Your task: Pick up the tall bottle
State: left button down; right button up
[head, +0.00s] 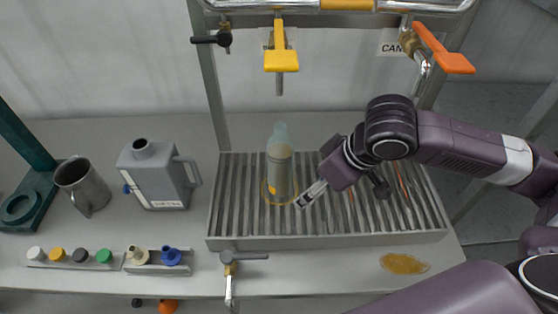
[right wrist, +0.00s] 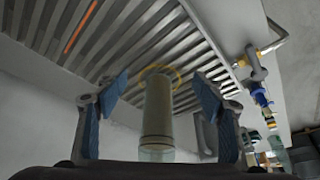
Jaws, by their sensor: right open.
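The tall bottle (head: 279,167) stands upright on the slatted drip tray (head: 229,208), with a pale clear top and a yellowish body. A yellow ring mark surrounds its base. My right gripper (head: 303,202) is just to the right of the bottle, low over the tray. In the right wrist view the bottle (right wrist: 157,115) shows between the two spread blue-padded fingers of my right gripper (right wrist: 160,110), with gaps on both sides. I cannot tell how far the bottle reaches in between the fingers. My left gripper is not in view.
A grey jug (head: 153,180) and a metal mug (head: 82,186) stand left of the tray. Yellow (head: 281,60) and orange (head: 443,52) valve handles hang above. A tap (head: 231,266) sits at the front edge. An amber spill (head: 404,263) lies front right.

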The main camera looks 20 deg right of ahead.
aim_at(280, 163)
jog(key=w+a, duration=0.1)
jog(key=w+a+p, duration=0.1)
jog(key=w, duration=0.1)
jog(key=w+a, duration=0.1)
jog(key=w, duration=0.1)
jog(key=shift+w+r+p, duration=0.1)
jog(key=shift+w+p, duration=0.15)
jog(key=shift+p, duration=0.1)
jog(key=w+a+p, duration=0.1)
jog(key=w, duration=0.1)
jog(key=w+a+p, duration=0.1)
jog(key=shift+w+a, duration=0.15)
jog(key=shift+w, duration=0.25)
jog(key=shift+w+f, duration=0.15)
jog(key=shift+f, duration=0.5)
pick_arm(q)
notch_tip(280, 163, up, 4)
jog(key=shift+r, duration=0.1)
pick_arm(e)
jog(key=c, duration=1.5)
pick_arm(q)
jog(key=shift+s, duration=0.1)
pick_arm(e)
jog(key=shift+r, duration=0.1)
grip_shut()
jog(key=shift+r, duration=0.1)
